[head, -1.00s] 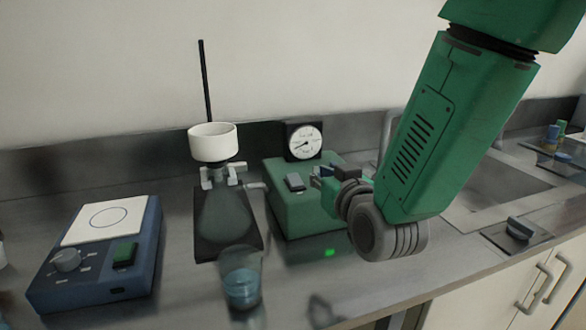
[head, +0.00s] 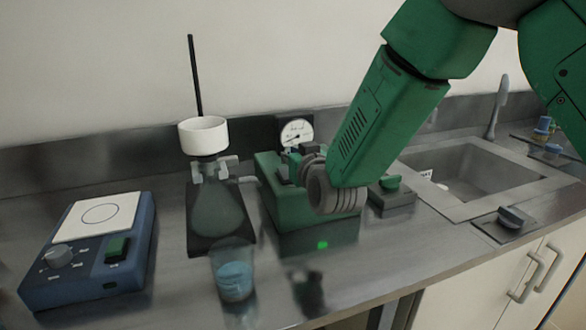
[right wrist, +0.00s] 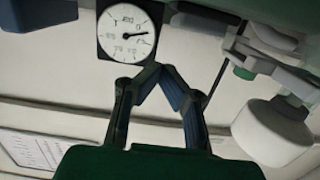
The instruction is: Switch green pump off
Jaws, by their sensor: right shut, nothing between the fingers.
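The green pump (head: 272,205) stands on the counter in the middle of the head view, with a lit green light (head: 322,245) at its front. A round white gauge (head: 296,133) rises at its back; the gauge also shows in the right wrist view (right wrist: 127,33). My right gripper (head: 289,164) is over the pump's top, close to the dark switch there, which it partly hides. I cannot tell whether they touch. In the right wrist view its fingertips (right wrist: 156,73) meet with nothing between them. My left gripper is not in view.
Left of the pump stand a flask (head: 215,212) with a white funnel (head: 203,136), a beaker of blue liquid (head: 234,280) and a blue stirrer (head: 90,270). A green knob (head: 390,183) on a grey base and a sink (head: 462,170) are at the right.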

